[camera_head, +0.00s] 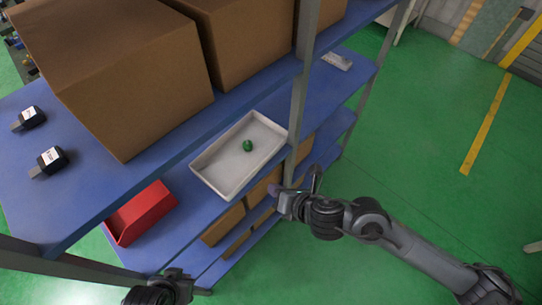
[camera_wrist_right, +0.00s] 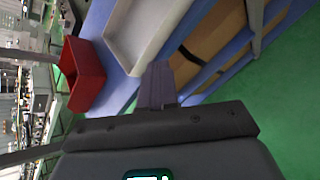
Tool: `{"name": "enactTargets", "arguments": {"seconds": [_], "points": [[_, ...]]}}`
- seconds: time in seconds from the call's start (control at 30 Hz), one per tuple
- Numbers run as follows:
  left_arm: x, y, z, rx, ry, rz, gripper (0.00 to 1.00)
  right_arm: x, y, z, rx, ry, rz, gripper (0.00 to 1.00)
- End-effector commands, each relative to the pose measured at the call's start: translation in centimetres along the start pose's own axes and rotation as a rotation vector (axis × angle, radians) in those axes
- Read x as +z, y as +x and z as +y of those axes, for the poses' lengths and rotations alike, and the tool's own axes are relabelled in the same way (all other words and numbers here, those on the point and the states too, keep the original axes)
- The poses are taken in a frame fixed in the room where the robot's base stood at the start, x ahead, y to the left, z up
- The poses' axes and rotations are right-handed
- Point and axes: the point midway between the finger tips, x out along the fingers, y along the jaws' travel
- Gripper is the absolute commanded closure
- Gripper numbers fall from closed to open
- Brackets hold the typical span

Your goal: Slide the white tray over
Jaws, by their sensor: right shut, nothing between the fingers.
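The white tray (camera_head: 222,170) sits on the blue middle shelf, close to the shelf's front edge, with a small green object (camera_head: 247,146) inside it. It also shows in the right wrist view (camera_wrist_right: 138,28), at the top and cut off by the frame. My right gripper (camera_head: 278,191) is in front of the shelf, near the tray's right side and the rack post. Its fingers (camera_wrist_right: 157,84) are shut and empty, and appear apart from the tray. My left gripper (camera_head: 172,283) is at the bottom of the head view; its fingers are unclear.
A red bin (camera_head: 141,213) stands on the same shelf, left of the tray, with bare shelf between them. A metal post (camera_head: 301,95) rises by the tray's right end. Cardboard boxes (camera_head: 112,70) stand on the shelf above; more boxes lie below. Green floor (camera_head: 430,150) is open at right.

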Motion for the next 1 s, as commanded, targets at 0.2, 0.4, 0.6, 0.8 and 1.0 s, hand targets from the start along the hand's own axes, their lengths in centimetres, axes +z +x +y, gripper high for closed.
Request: {"name": "enactTargets", "arguments": {"seconds": [0.2, 0.4, 0.6, 0.8, 1.0], "points": [[-0.6, -1.8, -0.1, -0.003, 0.003, 0.0, 1.0, 3.4, -0.8, -3.1, -0.026, -0.483, 0.083, 1.0], [-0.7, -2.2, -0.3, -0.007, 0.009, -0.001, 1.0, 4.5, -1.1, -5.1, -0.037, -0.666, 0.133, 1.0], [-0.6, -2.0, -0.4, -0.01, 0.012, -0.002, 1.0, 4.5, 0.5, -5.6, -0.038, -0.698, 0.143, 1.0], [-0.4, -1.7, -0.4, -0.01, 0.012, -0.003, 1.0, 4.0, 3.8, -5.8, -0.038, -0.695, 0.142, 1.0], [-0.3, -1.4, -0.3, -0.007, 0.008, -0.003, 1.0, 3.6, 7.5, -6.1, -0.038, -0.694, 0.141, 1.0]]}}
